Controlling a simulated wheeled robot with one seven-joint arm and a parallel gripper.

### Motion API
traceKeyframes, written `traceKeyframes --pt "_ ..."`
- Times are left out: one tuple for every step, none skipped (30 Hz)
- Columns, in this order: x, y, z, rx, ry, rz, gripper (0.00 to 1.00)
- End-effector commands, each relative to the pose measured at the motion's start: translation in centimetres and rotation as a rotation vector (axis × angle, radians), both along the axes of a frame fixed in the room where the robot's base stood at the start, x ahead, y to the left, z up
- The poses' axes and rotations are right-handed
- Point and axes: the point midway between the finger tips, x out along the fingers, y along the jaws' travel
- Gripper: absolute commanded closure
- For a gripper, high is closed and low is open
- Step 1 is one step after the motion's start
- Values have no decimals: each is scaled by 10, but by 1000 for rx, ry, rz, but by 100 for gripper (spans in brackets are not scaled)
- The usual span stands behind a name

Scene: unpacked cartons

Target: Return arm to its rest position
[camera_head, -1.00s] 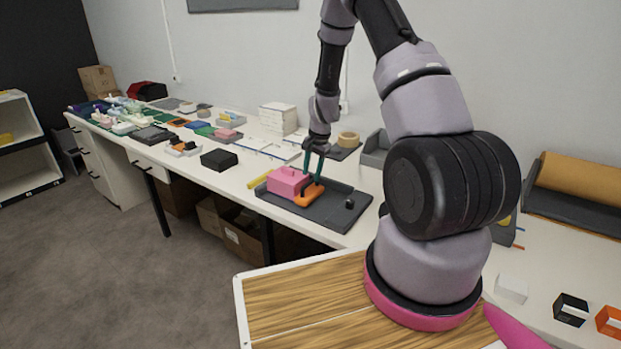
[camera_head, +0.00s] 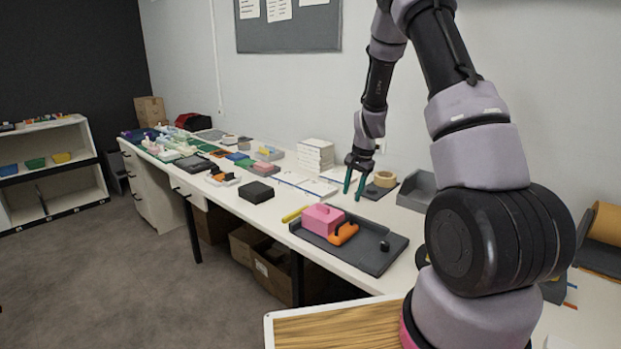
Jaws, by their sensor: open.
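My gripper (camera_head: 354,190) hangs above the long white table with its two green fingers apart and nothing between them. It is raised clear of the dark grey tray (camera_head: 375,258). A pink box-shaped piece (camera_head: 321,219) with a small knob lies on the tray's left part. An orange piece (camera_head: 343,234) lies just right of the pink one, and a small black piece (camera_head: 385,246) lies near the tray's right side. My arm rises from the gripper past the top edge of the picture and comes down on the right.
A black box (camera_head: 256,192), a yellow stick (camera_head: 294,214), stacked white boxes (camera_head: 315,155) and a tape roll (camera_head: 385,179) stand on the table. A grey open bin (camera_head: 418,190) is near the arm. Cartons (camera_head: 271,277) lie under the table. The floor at left is clear.

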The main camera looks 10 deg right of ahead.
Motion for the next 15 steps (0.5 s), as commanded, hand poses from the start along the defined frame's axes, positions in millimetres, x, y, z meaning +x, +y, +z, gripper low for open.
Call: traceKeyframes --pt "0 1 7 1 -8 4 53" --pt "-1 2 13 3 -14 9 53" --pt "-2 3 24 5 -24 16 53" --pt "-4 5 35 6 -35 24 53" --pt "-6 6 48 7 -48 34 53" --pt "-10 9 66 9 -65 49 53" --pt "-15 11 81 11 -80 61 53" --pt "-19 13 96 12 -96 76 53" --pt "-27 16 118 12 -118 97 53" --pt "-33 18 132 14 -133 110 53" --pt "-40 20 147 13 -149 125 53" --pt "-50 23 165 12 -167 145 53" --pt "-57 25 178 11 -184 160 53" --pt "-66 27 191 9 -199 174 53" --pt "-77 29 207 6 -220 194 53"
